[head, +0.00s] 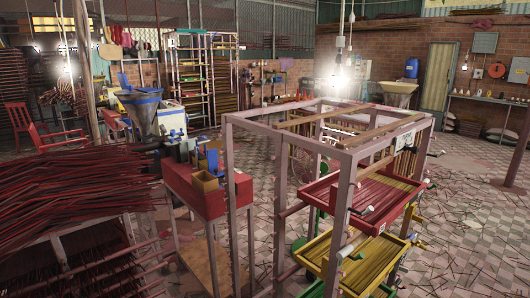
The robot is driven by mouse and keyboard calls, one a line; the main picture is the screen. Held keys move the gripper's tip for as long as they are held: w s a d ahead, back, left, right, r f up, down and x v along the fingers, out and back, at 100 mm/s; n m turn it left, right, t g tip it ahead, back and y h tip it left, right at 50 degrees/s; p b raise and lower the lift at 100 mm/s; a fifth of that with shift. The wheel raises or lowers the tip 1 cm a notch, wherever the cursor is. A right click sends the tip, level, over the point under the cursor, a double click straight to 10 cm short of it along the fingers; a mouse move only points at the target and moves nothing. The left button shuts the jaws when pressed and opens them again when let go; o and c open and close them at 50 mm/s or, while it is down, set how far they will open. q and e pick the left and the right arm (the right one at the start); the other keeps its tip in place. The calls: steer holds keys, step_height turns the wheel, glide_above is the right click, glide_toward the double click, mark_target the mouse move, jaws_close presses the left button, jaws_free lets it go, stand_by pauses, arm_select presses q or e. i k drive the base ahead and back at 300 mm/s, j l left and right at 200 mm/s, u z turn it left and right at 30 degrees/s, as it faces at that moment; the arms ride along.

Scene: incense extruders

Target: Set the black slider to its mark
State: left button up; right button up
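I cannot make out a black slider or its mark in the head view; any such part is too small or hidden. An extruder machine with a blue-rimmed hopper (142,112) stands left of centre. In front of it is a red bench (195,190) with small blue parts (210,160) and a wooden box (205,182) on it. Neither of my grippers can be made out in this view.
A pale metal frame rack (344,200) fills the centre right, holding a red tray (395,190) and a yellow tray (372,262) of sticks. Piled red sticks (70,195) block the left. Tiled floor (465,220) at right is largely open, with scattered sticks.

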mark_target(415, 150)
steer(key=i+l+u, duration=0.15)
steer(key=l, duration=0.5)
steer(key=i+l+u, duration=0.15)
steer(key=l, duration=0.5)
steer(key=i+l+u, duration=0.15)
steer(key=l, duration=0.55)
steer(key=i+l+u, duration=0.15)
steer(key=l, duration=0.55)
steer(key=l+u, duration=0.15)
steer(key=l, duration=0.55)
steer(key=i, duration=0.05)
